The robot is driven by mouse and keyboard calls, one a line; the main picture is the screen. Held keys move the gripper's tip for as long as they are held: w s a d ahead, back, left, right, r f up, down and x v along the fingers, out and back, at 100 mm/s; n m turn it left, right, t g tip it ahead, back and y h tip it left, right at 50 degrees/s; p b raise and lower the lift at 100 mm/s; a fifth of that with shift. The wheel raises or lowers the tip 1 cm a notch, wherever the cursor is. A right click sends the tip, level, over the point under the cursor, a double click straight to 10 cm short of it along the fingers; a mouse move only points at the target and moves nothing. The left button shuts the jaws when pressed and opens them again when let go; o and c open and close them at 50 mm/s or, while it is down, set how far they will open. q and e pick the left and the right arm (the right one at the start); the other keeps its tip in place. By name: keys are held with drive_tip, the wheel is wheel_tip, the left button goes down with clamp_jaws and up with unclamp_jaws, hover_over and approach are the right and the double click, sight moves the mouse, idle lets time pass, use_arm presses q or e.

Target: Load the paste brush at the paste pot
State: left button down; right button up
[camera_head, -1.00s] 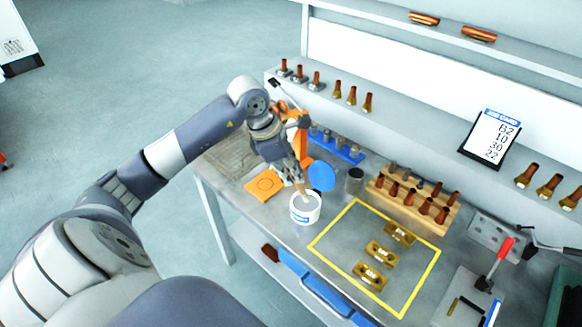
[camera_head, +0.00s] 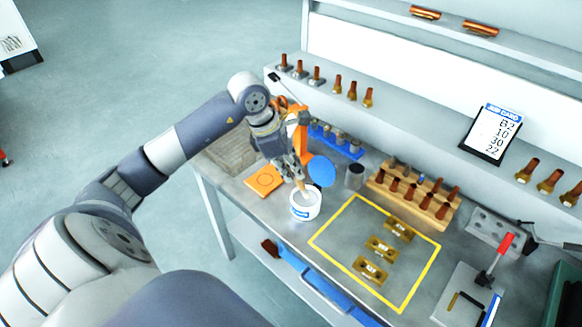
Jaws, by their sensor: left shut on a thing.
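The paste pot (camera_head: 304,208), a white tub with a blue label, stands on the bench left of the yellow outline. My left gripper (camera_head: 294,174) is above the pot, pointing down, and is shut on the paste brush (camera_head: 301,187). The brush's lower end is at the pot's mouth; its tip is hidden or too small to make out. A round blue disc (camera_head: 321,171) shows just right of the gripper. My right gripper is not in view.
An orange square (camera_head: 264,181) lies left of the pot. A dark grey cylinder (camera_head: 355,176) and a wooden rack (camera_head: 413,199) of copper parts stand to the right. Brass blocks (camera_head: 381,250) lie inside the yellow outline (camera_head: 331,234). A blue rack (camera_head: 337,144) stands behind.

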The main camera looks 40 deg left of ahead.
use_arm(q)
drive_tip(key=shift+f+b, duration=0.45)
idle(0.3)
drive_tip(key=shift+s+f+b, duration=0.15)
drive_tip(key=shift+b, duration=0.15)
idle(1.5)
drive_tip(key=shift+r+p, duration=0.7)
drive_tip(key=shift+r, duration=0.5)
drive_tip(key=shift+r+p, duration=1.25)
drive_tip(key=shift+r, duration=1.2)
drive_tip(key=shift+f, duration=0.1)
